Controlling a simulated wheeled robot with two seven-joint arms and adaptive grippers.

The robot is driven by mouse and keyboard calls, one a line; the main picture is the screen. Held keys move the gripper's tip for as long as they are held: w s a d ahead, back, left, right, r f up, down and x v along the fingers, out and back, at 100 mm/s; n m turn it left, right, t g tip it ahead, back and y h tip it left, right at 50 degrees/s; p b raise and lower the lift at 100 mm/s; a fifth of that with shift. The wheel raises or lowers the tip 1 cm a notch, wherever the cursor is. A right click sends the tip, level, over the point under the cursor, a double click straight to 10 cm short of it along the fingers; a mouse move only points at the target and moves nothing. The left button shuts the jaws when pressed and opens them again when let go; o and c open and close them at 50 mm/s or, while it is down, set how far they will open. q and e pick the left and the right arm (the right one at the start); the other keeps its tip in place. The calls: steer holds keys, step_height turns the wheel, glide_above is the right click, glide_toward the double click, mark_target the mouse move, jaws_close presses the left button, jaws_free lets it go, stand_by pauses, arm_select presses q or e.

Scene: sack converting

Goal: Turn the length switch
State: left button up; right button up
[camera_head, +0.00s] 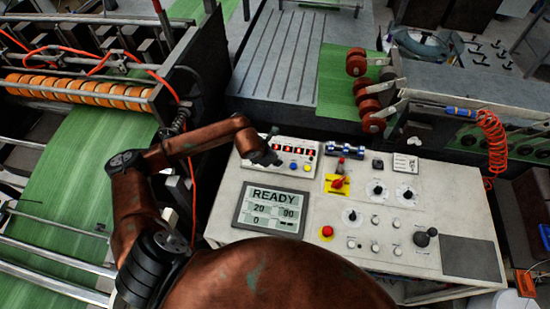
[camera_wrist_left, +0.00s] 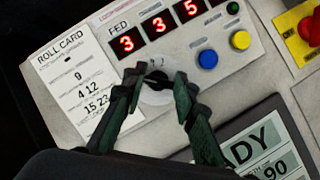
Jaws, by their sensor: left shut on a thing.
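A small black rotary switch (camera_wrist_left: 156,86) on a pale round plate is on the control panel in the left wrist view, just below the red digit display; faint marks beside it seem to read 1 and 2. I cannot read a name for it. My left gripper (camera_wrist_left: 158,80) is shut on this switch, one finger on each side of it. In the head view my left gripper (camera_head: 268,155) is at the left end of the display strip and hides the switch. My right gripper is not in view.
The panel (camera_head: 468,218) also holds a READY screen (camera_head: 270,210), a red button (camera_head: 326,232), a red switch on a yellow plate (camera_head: 337,184), several dials and a joystick (camera_head: 425,237). A roll card (camera_wrist_left: 78,85) lies left of the switch. Blue (camera_wrist_left: 207,59) and yellow (camera_wrist_left: 240,40) buttons sit close right.

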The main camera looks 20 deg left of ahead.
arm_select(q)
steer(key=o, duration=1.2)
steer(key=shift+c, duration=0.2)
steer(key=v, duration=1.2)
steer(key=shift+c, duration=0.6)
jaws_close()
